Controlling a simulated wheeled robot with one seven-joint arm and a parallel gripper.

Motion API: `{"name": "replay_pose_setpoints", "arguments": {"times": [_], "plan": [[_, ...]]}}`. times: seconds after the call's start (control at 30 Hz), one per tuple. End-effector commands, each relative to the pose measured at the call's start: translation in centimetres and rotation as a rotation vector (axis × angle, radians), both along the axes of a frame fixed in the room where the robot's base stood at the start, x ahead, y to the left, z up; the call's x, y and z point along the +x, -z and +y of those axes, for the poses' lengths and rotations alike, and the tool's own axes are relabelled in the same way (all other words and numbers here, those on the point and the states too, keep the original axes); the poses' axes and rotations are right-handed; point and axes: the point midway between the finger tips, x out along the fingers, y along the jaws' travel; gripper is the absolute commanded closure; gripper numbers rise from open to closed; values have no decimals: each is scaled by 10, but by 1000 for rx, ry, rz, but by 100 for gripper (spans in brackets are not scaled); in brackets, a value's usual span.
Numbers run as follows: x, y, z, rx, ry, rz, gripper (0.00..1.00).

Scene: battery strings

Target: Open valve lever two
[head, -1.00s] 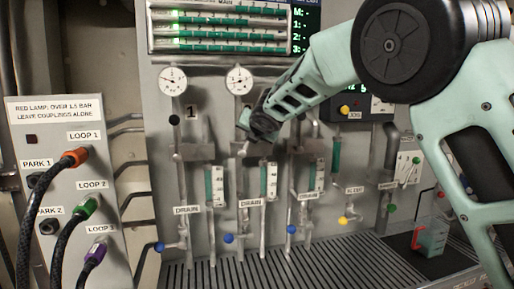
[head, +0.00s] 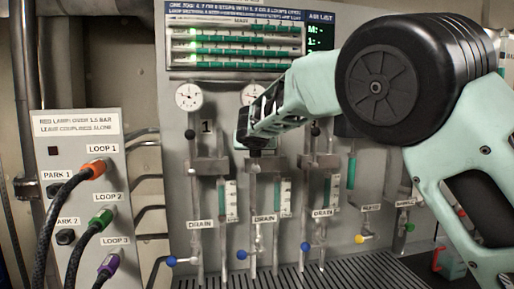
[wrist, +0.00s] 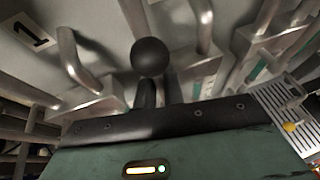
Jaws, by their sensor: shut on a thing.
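Valve lever two's black ball knob (wrist: 150,57) shows at the upper middle of the wrist view, just beyond the dark fingers of my gripper (wrist: 158,95). My gripper is shut on this lever, below the knob. In the head view my gripper (head: 254,148) is in front of the second pipe column, below the second gauge (head: 253,93), and hides the lever there. The gripper's body partly covers that gauge. The exact contact on the lever is hidden.
Lever one's black knob (head: 190,134) stands left, near the sign "1" (head: 207,127). Lever three's knob (head: 315,132) stands right, close to my arm. Blue drain handles (head: 242,255) are below. The hose panel (head: 84,125) is at left. A grated shelf (head: 345,272) runs below.

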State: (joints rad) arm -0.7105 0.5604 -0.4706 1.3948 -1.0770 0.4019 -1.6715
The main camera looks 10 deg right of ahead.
Motion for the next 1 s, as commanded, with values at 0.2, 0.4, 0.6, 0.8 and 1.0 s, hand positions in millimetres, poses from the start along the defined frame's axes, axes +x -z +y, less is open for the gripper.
{"name": "replay_pose_setpoints", "arguments": {"times": [0.2, 0.4, 0.6, 0.8, 1.0], "plan": [[0, 1, 1, -6, -4, 1, 100], [0, 1, 1, -4, -4, 2, 69], [0, 1, 1, -3, -2, 1, 69], [-8, -2, 3, -1, -3, 0, 69], [-41, -15, 11, 1, -6, -1, 69]]}}
